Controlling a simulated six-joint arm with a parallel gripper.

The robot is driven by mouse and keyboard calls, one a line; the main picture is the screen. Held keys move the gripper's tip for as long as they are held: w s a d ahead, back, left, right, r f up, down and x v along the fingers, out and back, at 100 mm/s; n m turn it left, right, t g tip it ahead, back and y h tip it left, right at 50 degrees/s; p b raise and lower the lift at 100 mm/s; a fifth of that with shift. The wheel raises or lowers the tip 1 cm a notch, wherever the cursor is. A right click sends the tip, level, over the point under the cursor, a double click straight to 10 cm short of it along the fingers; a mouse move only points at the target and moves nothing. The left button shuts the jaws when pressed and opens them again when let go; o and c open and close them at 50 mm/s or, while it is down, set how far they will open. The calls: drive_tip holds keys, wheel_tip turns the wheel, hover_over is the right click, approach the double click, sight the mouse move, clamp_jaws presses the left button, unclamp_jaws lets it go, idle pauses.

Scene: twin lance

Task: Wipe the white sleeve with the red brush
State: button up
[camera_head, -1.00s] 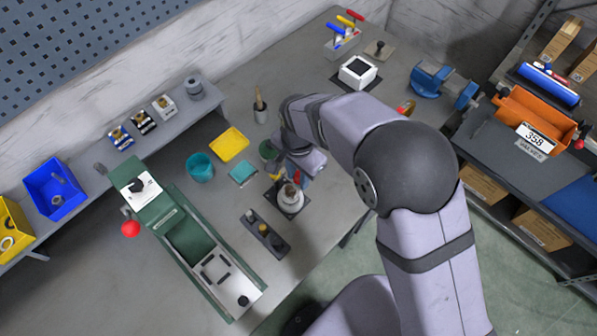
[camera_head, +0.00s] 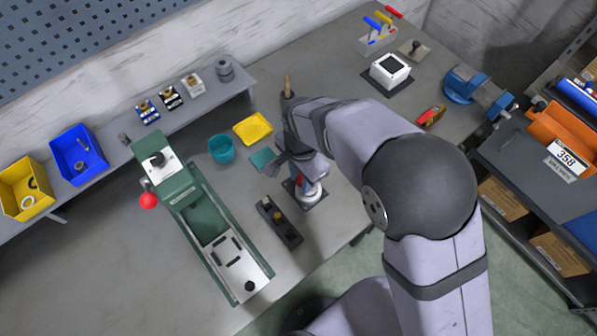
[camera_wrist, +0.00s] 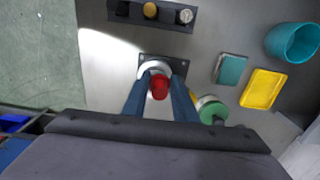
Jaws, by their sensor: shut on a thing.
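The white sleeve (camera_head: 311,191) stands on a small dark square plate near the bench's front edge. In the wrist view the white sleeve (camera_wrist: 152,68) shows as a pale ring just beyond my fingertips. My gripper (camera_wrist: 160,90) is shut on the red brush (camera_wrist: 159,86), whose round red end shows between the two blue fingers. In the head view my gripper (camera_head: 301,174) is right above and behind the sleeve, with a bit of red showing. The brush's far end is hidden, and I cannot tell whether it touches the sleeve.
A dark block with several knobs (camera_head: 279,220) lies left of the sleeve. A teal box (camera_wrist: 230,70), yellow tray (camera_wrist: 264,88), teal cup (camera_wrist: 292,42) and round green thing (camera_wrist: 211,109) are nearby. A green machine (camera_head: 213,228) stands further left.

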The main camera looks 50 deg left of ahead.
drive_tip(key=w, duration=0.5)
drive_tip(key=shift+w+d, duration=0.3)
drive_tip(key=shift+d, duration=0.05)
drive_tip(key=shift+s+d+f+b, duration=0.1)
drive_tip(key=shift+s+d+b, duration=0.05)
drive_tip(key=shift+d+b, duration=0.25)
drive_tip(key=shift+s+d, duration=0.1)
drive_tip(key=shift+s, duration=0.25)
drive_tip(key=s, duration=0.4)
drive_tip(key=s+p, duration=0.1)
drive_tip(key=shift+s+a, duration=0.25)
drive_tip(key=shift+s, duration=0.15)
drive_tip(key=shift+w+d+p, duration=0.15)
drive_tip(key=shift+w, duration=1.4)
drive_tip(key=shift+w+d+p, duration=0.1)
drive_tip(key=shift+w+p, duration=0.05)
drive_tip(key=shift+w, duration=1.4)
wheel_tip(320, 180, up, 8)
drive_tip(key=p, duration=0.5)
drive_tip(key=shift+r+p, duration=0.2)
drive_tip(key=shift+p, duration=0.2)
